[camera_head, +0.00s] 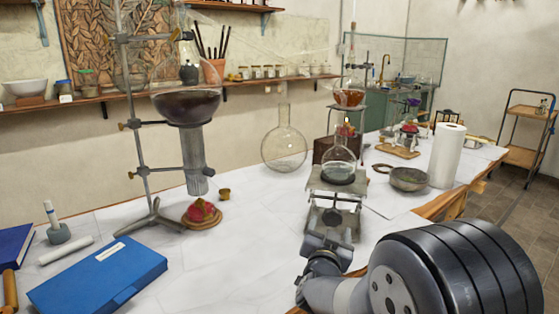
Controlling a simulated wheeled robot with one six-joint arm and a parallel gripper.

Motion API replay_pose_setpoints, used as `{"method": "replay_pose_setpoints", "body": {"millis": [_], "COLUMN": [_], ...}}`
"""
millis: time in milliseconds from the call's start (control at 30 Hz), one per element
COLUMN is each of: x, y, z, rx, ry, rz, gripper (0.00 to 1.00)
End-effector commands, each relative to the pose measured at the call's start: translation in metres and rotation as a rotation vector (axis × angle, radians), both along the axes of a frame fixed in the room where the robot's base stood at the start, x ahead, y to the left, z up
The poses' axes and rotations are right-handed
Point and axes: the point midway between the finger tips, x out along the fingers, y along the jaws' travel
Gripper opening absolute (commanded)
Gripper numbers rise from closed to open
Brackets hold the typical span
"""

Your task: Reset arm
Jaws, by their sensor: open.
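My arm reaches in from the lower right. My gripper (329,242) is at its far end, low in front of a small metal stand (336,187). Its fingers are hard to make out against the stand, but it looks open, and I see nothing held in it. A round glass flask (339,160) sits on the stand's top plate, above and beyond my gripper. I cannot tell whether my gripper touches the stand.
A blue box (98,278) lies front left on the white table (230,265). The front middle is clear.

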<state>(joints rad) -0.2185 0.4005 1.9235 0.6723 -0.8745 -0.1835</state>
Motion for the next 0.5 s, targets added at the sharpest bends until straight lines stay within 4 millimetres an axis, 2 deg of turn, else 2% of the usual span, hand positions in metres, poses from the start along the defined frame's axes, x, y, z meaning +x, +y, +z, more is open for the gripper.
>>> {"method": "replay_pose_setpoints", "body": {"millis": [100,300,500], "x": [0.021,0.045,0.047], "y": [-0.007,-0.013,-0.013], "z": [-0.001,0.000,0.000], "rx": [0.000,0.000,0.034], "ry": [-0.001,-0.001,-0.011], "rz": [-0.001,0.000,0.001], "gripper": [0.70,0.70,0.70]}}
